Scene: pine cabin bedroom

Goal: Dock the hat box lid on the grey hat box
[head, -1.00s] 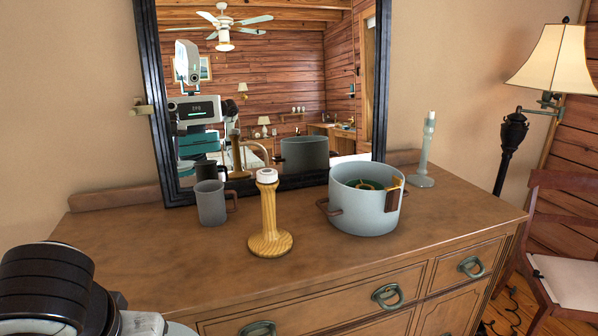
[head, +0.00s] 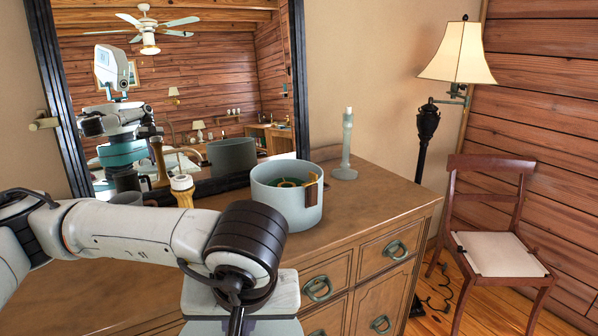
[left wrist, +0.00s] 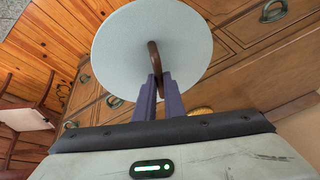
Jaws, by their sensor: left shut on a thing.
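The grey hat box (head: 284,209) stands upright and open on the dresser; something green and yellow lies inside it and a brown piece shows at its right rim. The hat box lid (left wrist: 128,45) is a pale grey disc with a brown handle (left wrist: 154,56) in the left wrist view. My left gripper (left wrist: 156,84) is shut on this handle, and the lid is held in front of the dresser drawers. In the head view my left arm (head: 140,230) reaches across the front, with its fingers and the lid not clearly visible. My right gripper is not in view.
A yellow wooden stand (head: 182,190) shows partly behind my arm, left of the box. A grey-green candlestick (head: 346,150) stands behind right. The mirror (head: 66,130) rises at the back. A chair (head: 497,250) and lamp (head: 457,55) stand right. The dresser top (head: 395,197) is clear right of the box.

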